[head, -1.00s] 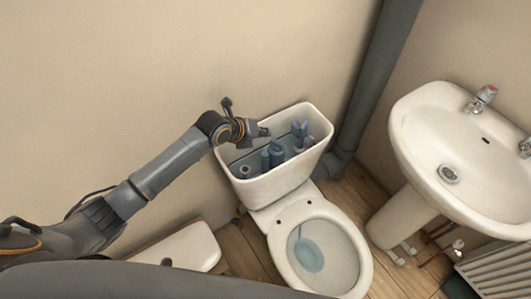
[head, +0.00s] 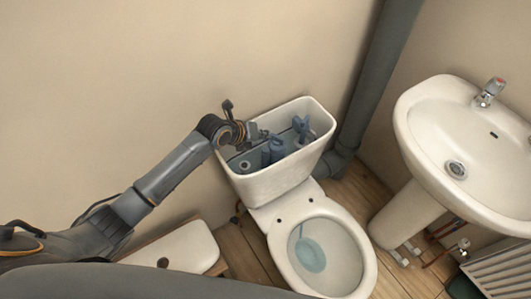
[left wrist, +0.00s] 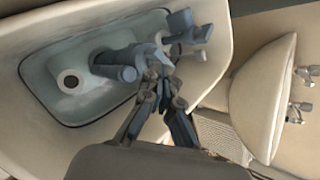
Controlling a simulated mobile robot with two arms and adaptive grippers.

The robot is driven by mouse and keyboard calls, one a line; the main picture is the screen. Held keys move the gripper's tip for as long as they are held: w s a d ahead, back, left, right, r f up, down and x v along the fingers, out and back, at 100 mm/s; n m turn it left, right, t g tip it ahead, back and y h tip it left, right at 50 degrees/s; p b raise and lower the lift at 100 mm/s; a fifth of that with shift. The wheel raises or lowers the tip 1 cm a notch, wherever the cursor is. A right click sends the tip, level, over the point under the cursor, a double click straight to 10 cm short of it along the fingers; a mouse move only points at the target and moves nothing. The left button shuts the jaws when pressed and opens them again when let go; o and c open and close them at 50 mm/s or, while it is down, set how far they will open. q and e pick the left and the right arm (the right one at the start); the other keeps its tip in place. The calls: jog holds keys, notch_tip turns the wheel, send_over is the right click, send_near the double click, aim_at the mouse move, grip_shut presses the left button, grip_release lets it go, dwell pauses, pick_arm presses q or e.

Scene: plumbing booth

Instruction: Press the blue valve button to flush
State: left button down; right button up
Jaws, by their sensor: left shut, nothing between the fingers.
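The white toilet cistern (head: 285,178) stands open against the wall, with blue-grey valve parts inside. A blue-grey cylindrical valve (head: 277,149) stands near its middle, and a taller blue-grey fitting (head: 301,127) stands to its right. My left gripper (head: 262,136) is shut and empty over the back left of the cistern opening. In the left wrist view, the shut fingertips (left wrist: 160,62) are close to the right of the cylindrical valve (left wrist: 118,62) and below the taller fitting (left wrist: 188,28). I cannot tell whether they touch. My right gripper is out of view.
The toilet bowl (head: 320,256) is below the cistern. The cistern lid (head: 180,252) lies at the lower left. A grey pipe (head: 372,85) rises at the right. A washbasin (head: 425,115) and radiator (head: 505,270) are farther right.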

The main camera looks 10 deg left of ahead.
aim_at(269, 146)
pick_arm(q)
jog(key=shift+f+b, duration=1.1)
jog(key=shift+f, duration=0.9)
jog(key=shift+f+b, duration=0.35)
jog(key=shift+f, duration=0.05)
jog(key=shift+f+b, duration=0.45)
jog(key=shift+f, duration=0.15)
dwell(0.3)
dwell(0.4)
jog(key=shift+r+p, duration=0.85)
jog(key=shift+r, duration=0.15)
notch_tip(269, 146, up, 5)
jog(key=p, duration=0.4)
